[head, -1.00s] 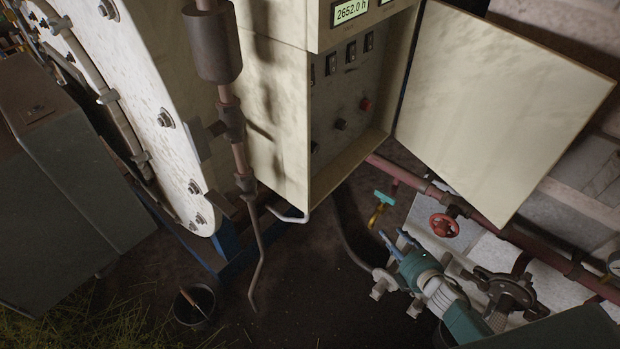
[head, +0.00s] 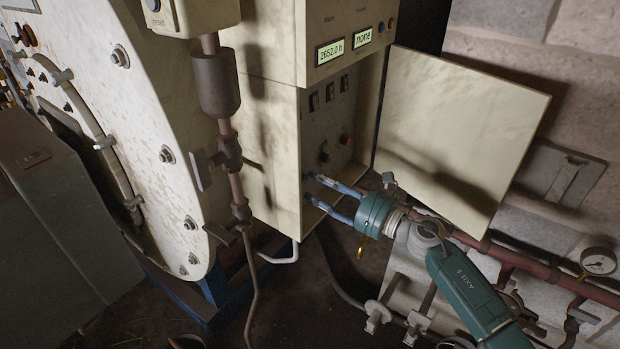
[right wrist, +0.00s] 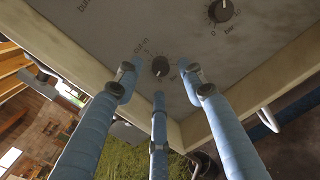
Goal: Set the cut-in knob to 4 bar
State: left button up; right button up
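The cut-in knob (right wrist: 160,67) is a small dark round knob on the grey control panel (right wrist: 110,30), with the words "cut-in" beside it in the right wrist view. Its setting is too small to read. My right gripper (head: 313,189) is at the lower part of the panel inside the open cabinet. In the right wrist view its three blue fingers (right wrist: 159,84) are spread with the knob beyond and between their tips. They look apart from the knob. In the head view the fingertips hide that part of the panel. My left gripper is not in view.
A second dark knob (right wrist: 221,10), marked "bar", sits nearby on the panel. A red button (head: 345,141) and several switches (head: 329,92) are above. The cabinet door (head: 455,130) stands open on the right; a vertical pipe (head: 237,190) stands left. A red pipe (head: 545,262) runs low right.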

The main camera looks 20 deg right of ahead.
aim_at(306, 179)
jog(key=shift+x, duration=1.7)
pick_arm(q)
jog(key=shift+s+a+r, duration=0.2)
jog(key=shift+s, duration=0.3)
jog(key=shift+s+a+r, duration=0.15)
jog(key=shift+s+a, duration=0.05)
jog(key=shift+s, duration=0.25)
pick_arm(e)
jog(key=shift+d, duration=0.1)
grip_shut()
pick_arm(q)
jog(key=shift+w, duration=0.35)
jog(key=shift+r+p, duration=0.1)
jog(key=shift+p, duration=0.25)
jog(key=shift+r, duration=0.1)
pick_arm(e)
jog(key=shift+r+m, duration=0.1)
jog(key=shift+m, duration=0.2)
